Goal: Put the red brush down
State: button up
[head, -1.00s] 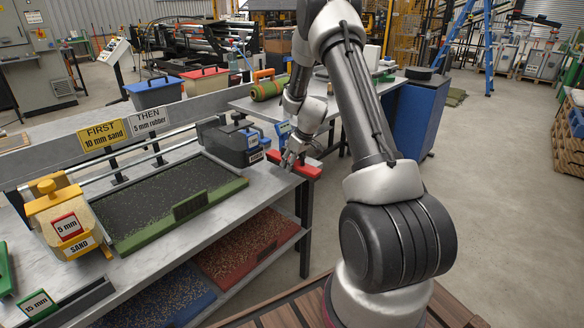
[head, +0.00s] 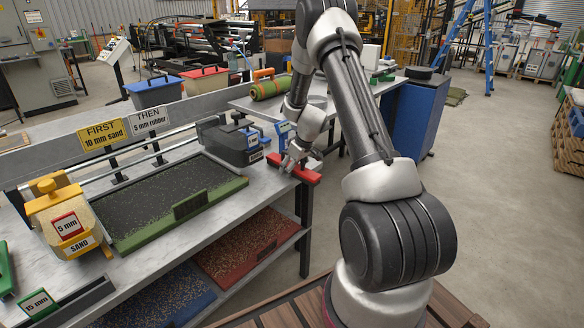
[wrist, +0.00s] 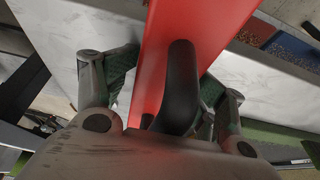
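The red brush (head: 305,175) is a long red block with a black handle. It lies at the right end of the steel table, at or just above the top; I cannot tell whether it touches. My gripper (head: 291,166) is over it, pointing down. In the wrist view the red brush (wrist: 158,55) runs between the fingers of my gripper (wrist: 168,88), with its black handle toward the camera. The brush's underside is hidden.
A dark grey box-shaped device (head: 232,142) stands just left of the brush, with a blue gauge (head: 283,130) behind it. A green-edged tray of dark granules (head: 165,198) and a yellow sand hopper (head: 62,215) are further left. The table's right edge is close by.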

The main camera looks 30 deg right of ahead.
jog(key=shift+s, duration=0.1)
jog(key=shift+r, duration=0.3)
jog(key=v, duration=1.2)
jog(key=shift+r, duration=0.2)
jog(key=s+a+r+m, duration=0.1)
jog(key=s+a+r, duration=0.4)
jog(key=s+r, duration=0.35)
jog(key=s+a+r, duration=0.5)
jog(key=s+r, duration=0.3)
jog(key=r, duration=0.2)
jog(key=s+r+m, duration=0.1)
jog(key=s, duration=0.9)
jog(key=s+a+r+m+h, duration=0.1)
jog(key=s+m, duration=0.1)
jog(key=s, duration=0.7)
jog(key=shift+s+a+r+h, duration=0.3)
jog(key=shift+s+r, duration=0.05)
jog(key=shift+r, duration=0.05)
jog(key=shift+c, duration=0.3)
